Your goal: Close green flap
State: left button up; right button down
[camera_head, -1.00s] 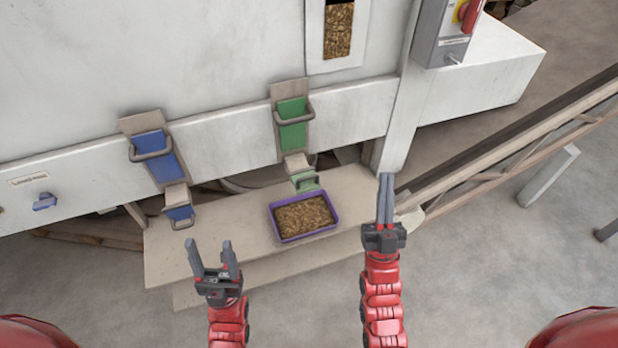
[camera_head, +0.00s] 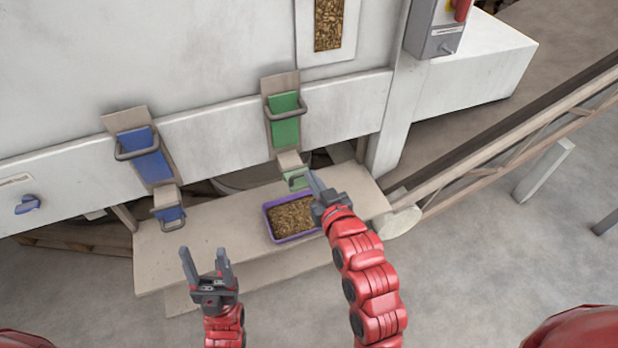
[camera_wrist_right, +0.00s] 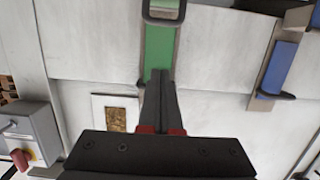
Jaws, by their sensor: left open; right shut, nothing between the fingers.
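The upper green panel (camera_head: 286,124) with its grey bar handle is on the white machine front in the head view. It also shows in the right wrist view (camera_wrist_right: 158,47). Below it, a smaller green flap (camera_head: 295,178) with a grey handle hangs at the spout, above the purple tray (camera_head: 271,236) of brown pellets. My right gripper (camera_head: 313,181) is shut and empty, its fingertips just right of the lower green flap; contact cannot be told. The closed fingers show in the right wrist view (camera_wrist_right: 158,80). My left gripper (camera_head: 203,256) is open and empty, in front of the bench.
A blue panel (camera_head: 148,160) and lower blue flap (camera_head: 170,215) are to the left. The tray stands on a beige bench (camera_head: 190,246). A grey control box (camera_head: 435,28) and a slanted conveyor rail (camera_head: 480,165) are on the right.

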jog(key=w+b, duration=0.1)
jog(key=p, duration=0.2)
send_over(303, 187)
jog(key=w, duration=0.1)
jog(key=shift+w+a+f, duration=0.15)
jog(key=shift+f, duration=0.5)
jog(key=f+p, duration=0.1)
jog(key=f, duration=0.2)
jog(key=shift+s+p, duration=0.3)
jog(key=shift+p, duration=0.05)
jog(key=shift+s+d+f, duration=0.2)
jog(key=shift+s+f, duration=0.1)
jog(key=shift+f, duration=0.15)
